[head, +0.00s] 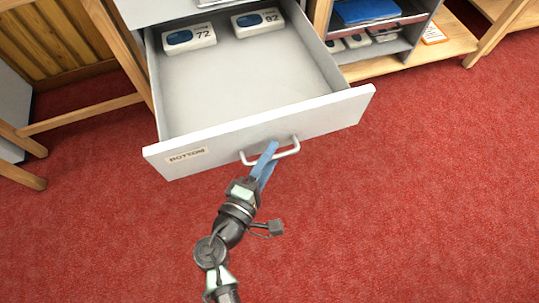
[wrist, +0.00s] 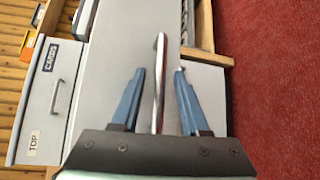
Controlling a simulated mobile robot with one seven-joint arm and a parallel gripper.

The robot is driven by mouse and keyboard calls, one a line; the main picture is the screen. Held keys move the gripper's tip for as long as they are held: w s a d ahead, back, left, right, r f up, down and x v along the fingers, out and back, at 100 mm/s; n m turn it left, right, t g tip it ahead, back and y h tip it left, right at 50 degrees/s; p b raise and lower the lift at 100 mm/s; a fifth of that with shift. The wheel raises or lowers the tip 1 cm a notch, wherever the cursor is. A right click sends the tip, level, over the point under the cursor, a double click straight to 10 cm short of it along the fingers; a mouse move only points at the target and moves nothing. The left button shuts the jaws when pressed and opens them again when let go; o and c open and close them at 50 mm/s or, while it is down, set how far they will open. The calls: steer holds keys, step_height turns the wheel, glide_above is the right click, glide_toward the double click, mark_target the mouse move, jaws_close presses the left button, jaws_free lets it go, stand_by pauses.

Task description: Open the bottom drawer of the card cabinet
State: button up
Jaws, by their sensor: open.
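The bottom drawer (head: 255,129) of the card cabinet (head: 165,9), labelled BOTTOM, is pulled well out in the head view. It holds two white boxes marked 72 (head: 189,38) and 92 (head: 258,22). Its bar handle (head: 288,153) is on the front panel. My gripper (head: 269,150), with blue fingers, is at the handle. In the wrist view the open fingers (wrist: 159,72) stand on either side of the handle bar (wrist: 159,85), with gaps visible. The drawer labelled TOP (wrist: 47,103) shows at left there and looks closed.
A wooden shelf unit (head: 408,60) stands right of the drawer, holding a blue item (head: 367,10) and several white boxes. Wooden legs of furniture (head: 80,113) stand at left. The red carpet (head: 430,200) in front and to the right is clear.

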steer(key=p+v, duration=0.3)
steer(key=v, duration=1)
